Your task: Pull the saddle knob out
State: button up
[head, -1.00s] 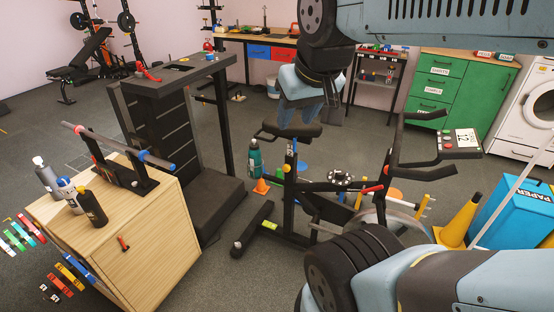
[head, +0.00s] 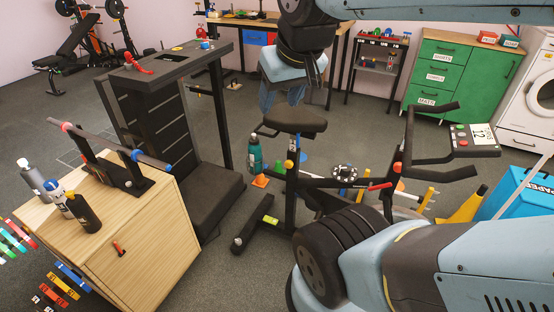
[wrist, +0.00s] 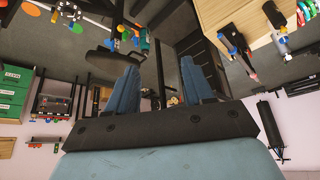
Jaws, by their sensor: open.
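The exercise bike's black saddle (head: 296,120) stands on an upright post in the middle of the head view. The saddle partly hides the fingertips. In the wrist view my gripper (wrist: 160,72) shows its two fingers spread with nothing between them. The dark saddle (wrist: 117,48) appears beside the left finger; I cannot make out the knob there with certainty.
Floor beyond the saddle is open.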

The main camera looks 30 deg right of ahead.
aim_at(288, 167)
jog(key=shift+o, duration=0.7)
jog(key=shift+w+d+f, duration=0.1)
jog(key=shift+w+f, duration=0.1)
jog(key=shift+o, duration=0.2)
jog(key=w+d+f+n+g+h, duration=0.2)
jog(key=w+d+f+g, duration=0.3)
jog(key=w+f, duration=0.3)
jog(key=shift+d+f+n+h, duration=0.4)
jog(key=shift+d+f+h, duration=0.05)
jog(key=shift+f+h, duration=0.35)
jog(key=w+d+f+n+t+h, duration=0.3)
jog(key=w+f+n, duration=0.45)
jog(key=f, duration=0.65)
jog(key=w+d+f+n+t+h, duration=0.1)
jog(key=w+f+n+t+h, duration=0.3)
jog(key=f+n, duration=0.8)
jog(key=w+d+f+n+t+h, duration=0.1)
jog(key=w+f+n+t+h, duration=0.4)
jog(key=f, duration=1.2)
jog(key=shift+n+g+y, duration=0.7)
jog(key=shift+n+g, duration=0.1)
jog(key=shift+n, duration=0.15)
jog(key=x, duration=1.4)
jog(key=shift+w+r, duration=0.2)
jog(key=shift+w, duration=0.2)
jog(key=shift+c, duration=0.4)
grip_shut()
